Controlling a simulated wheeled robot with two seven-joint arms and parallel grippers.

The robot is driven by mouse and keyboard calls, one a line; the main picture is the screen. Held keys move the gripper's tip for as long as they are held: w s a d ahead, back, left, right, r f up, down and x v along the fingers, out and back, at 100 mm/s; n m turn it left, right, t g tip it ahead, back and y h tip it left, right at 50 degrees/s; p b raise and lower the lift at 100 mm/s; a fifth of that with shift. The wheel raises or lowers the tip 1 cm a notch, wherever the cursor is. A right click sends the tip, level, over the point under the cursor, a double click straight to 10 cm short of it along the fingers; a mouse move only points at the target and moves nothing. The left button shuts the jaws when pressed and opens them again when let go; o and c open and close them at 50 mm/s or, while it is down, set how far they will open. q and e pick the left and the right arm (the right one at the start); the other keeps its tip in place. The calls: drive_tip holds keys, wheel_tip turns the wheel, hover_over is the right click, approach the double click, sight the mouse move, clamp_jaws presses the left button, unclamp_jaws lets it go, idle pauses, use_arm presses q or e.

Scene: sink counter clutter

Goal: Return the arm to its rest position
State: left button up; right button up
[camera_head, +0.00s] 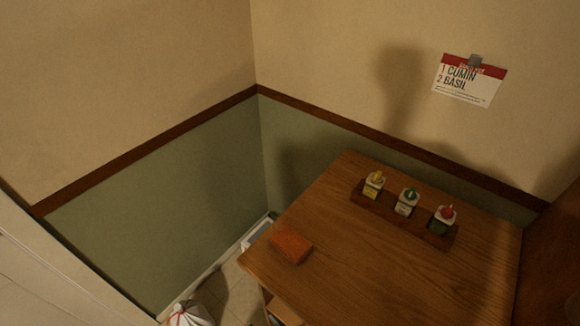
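Neither of my arms nor grippers shows in the head view. A wooden table (335,240) stands in the corner at the lower right. A dark wooden rack (387,208) near its back edge holds three small bottles. They are a yellow-topped bottle (373,186), a green-topped bottle (407,201) and a red-topped bottle (441,220), all upright. An orange-brown block (291,246) lies near the table's left edge.
A card (469,82) reading "1 CUMIN 2 BASIL" is clipped to the right wall. A white bag (187,316) with red ties stands on the floor (236,290) at the bottom left. The table's middle and front are bare. A dark brown wooden surface (555,262) stands at the right edge.

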drive_tip(key=s+d+f+g+h+b, duration=0.1)
drive_tip(key=s+d+f+g+h, duration=0.15)
drive_tip(key=s+d+f, duration=0.35)
drive_tip(key=s+d+f+g+h+b, duration=0.1)
drive_tip(key=s+d+f+g+h, duration=0.2)
drive_tip(key=f, duration=0.6)
drive_tip(key=s+d+f+g+h+b, duration=0.1)
drive_tip(key=s+d+f+h, duration=0.15)
drive_tip(key=d+f, duration=0.45)
drive_tip(key=s+d+f+g+h, duration=0.1)
drive_tip(key=s+d+f+g, duration=0.1)
drive_tip(key=s+d, duration=0.5)
drive_tip(key=s+d+f+g+h, duration=0.2)
drive_tip(key=s+d+f, duration=0.1)
drive_tip(key=s+d, duration=0.5)
drive_tip(key=d, duration=0.3)
drive_tip(key=shift+s+d, duration=0.25)
drive_tip(key=shift+d, duration=0.1)
